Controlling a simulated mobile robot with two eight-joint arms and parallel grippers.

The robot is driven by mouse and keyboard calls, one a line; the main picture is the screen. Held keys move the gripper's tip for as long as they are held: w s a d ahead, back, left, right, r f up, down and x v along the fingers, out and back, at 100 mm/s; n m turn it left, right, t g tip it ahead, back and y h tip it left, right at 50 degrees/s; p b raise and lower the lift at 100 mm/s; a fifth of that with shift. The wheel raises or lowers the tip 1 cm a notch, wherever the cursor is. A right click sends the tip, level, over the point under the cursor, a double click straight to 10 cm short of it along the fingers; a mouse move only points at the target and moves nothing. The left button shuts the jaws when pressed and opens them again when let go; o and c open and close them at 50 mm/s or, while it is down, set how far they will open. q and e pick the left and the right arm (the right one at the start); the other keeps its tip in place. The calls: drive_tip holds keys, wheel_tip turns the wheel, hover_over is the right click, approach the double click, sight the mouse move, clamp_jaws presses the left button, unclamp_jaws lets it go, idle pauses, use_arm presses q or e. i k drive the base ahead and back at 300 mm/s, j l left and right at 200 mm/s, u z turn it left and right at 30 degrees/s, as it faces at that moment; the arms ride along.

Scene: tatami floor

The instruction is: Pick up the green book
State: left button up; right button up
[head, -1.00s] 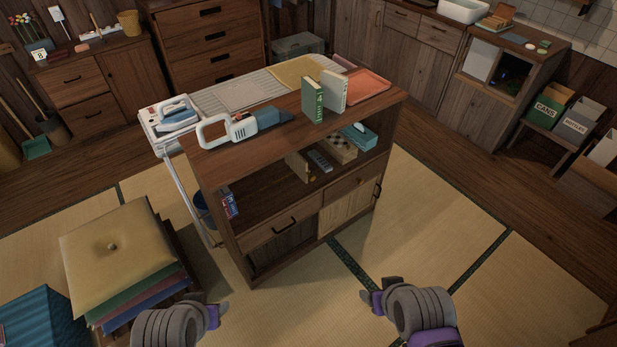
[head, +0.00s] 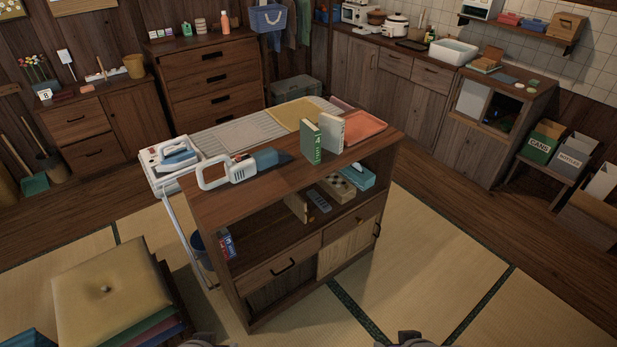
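The green book (head: 311,143) stands upright on top of the wooden cabinet (head: 262,193), right of centre in the head view. A white-grey book (head: 331,133) stands upright close beside it on the right. Only small grey parts of my arms show at the bottom edge of the head view, left and right of centre. Their fingertips are out of the picture, well below and in front of the cabinet top, so whether they are open or shut is hidden.
A handheld vacuum (head: 228,171) lies left of the books, and an orange tray (head: 362,128) lies to their right. An ironing board with an iron (head: 175,152) runs behind the cabinet. Stacked cushions (head: 110,295) stand at front left. Tatami floor (head: 430,245) is clear at right.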

sight(310, 134)
drive_tip(key=i+l+u, duration=0.85)
drive_tip(key=l, duration=0.2)
drive_tip(key=i+l+u, duration=0.1)
drive_tip(key=l+u, duration=0.2)
drive_tip(key=l, duration=0.15)
